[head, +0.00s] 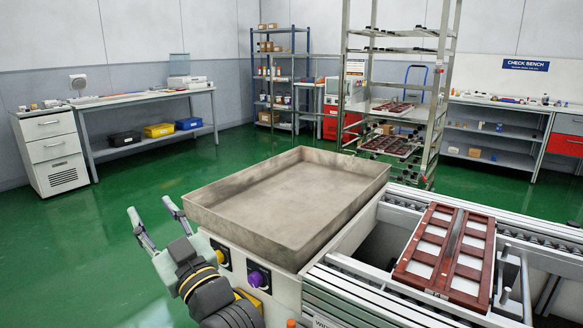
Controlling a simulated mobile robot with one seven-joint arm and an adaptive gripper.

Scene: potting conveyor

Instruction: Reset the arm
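My gripper (152,208) is at the lower left in the head view, at the end of my dark arm. Its two grey fingers point up and are spread apart, with nothing between them. The green floor shows behind them. The gripper is to the left of a large grey metal tray (190,215) and apart from it. Most of my arm below the wrist is cut off by the bottom edge.
The tray looks empty. A brown frame with pale panels (487,262) lies on the conveyor (350,268) at right. A tall rack (447,60) holding brown trays stands behind. A workbench (140,96) is at far left. Green floor left of my gripper is clear.

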